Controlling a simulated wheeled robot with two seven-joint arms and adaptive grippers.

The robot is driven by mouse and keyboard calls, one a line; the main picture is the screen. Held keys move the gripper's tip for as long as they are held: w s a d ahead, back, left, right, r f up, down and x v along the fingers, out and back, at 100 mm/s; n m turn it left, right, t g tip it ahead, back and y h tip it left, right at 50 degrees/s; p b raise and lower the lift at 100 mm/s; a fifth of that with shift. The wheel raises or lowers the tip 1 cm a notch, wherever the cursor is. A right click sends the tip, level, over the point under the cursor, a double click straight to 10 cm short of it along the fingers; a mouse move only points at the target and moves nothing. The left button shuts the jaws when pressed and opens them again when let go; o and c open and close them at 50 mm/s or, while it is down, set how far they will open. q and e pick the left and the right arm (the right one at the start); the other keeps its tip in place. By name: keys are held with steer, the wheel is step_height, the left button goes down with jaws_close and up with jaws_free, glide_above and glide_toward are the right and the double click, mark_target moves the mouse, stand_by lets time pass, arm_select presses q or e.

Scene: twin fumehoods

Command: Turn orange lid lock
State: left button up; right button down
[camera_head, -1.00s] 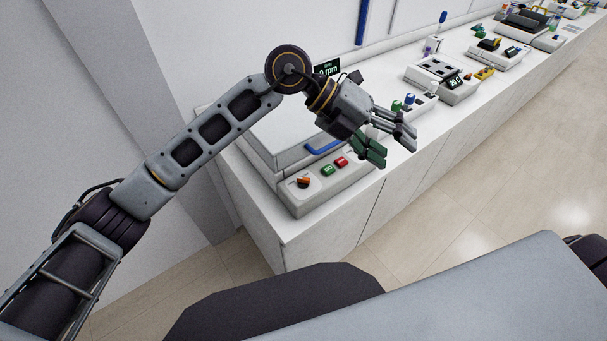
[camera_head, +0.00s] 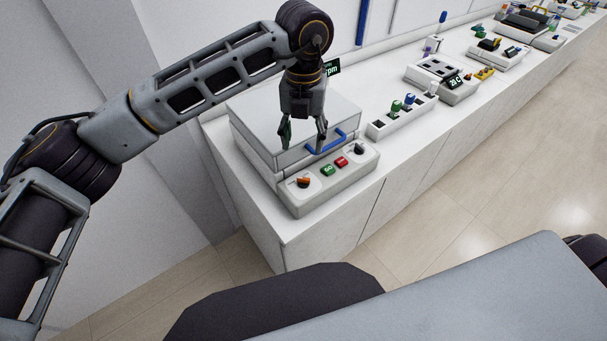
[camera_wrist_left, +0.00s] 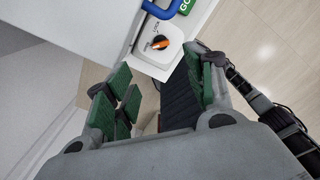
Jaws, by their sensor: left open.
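The orange lid lock (camera_head: 303,182) is a small orange and black knob on a white plate at the left end of the device's sloped front panel. It also shows near the top of the left wrist view (camera_wrist_left: 160,43). My left gripper (camera_head: 304,143) is open and empty, pointing down over the device's lid, behind and above the knob and apart from it. Its green-padded fingers are spread in the left wrist view (camera_wrist_left: 165,95), with the knob beyond the gap between them. My right gripper is not in view.
The white device's lid (camera_head: 250,118) has a blue handle (camera_head: 326,143) at its front edge. Green (camera_head: 327,170) and red (camera_head: 341,161) buttons and another dial (camera_head: 359,148) sit right of the knob. A rack with green and blue tops (camera_head: 402,118) stands further right.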

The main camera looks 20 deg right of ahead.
mark_target(303, 179)
arm_select(q)
steer(key=shift+f, duration=0.15)
steer(key=shift+f+p, duration=1.25)
steer(key=shift+f, duration=5.5)
steer(key=c, duration=1)
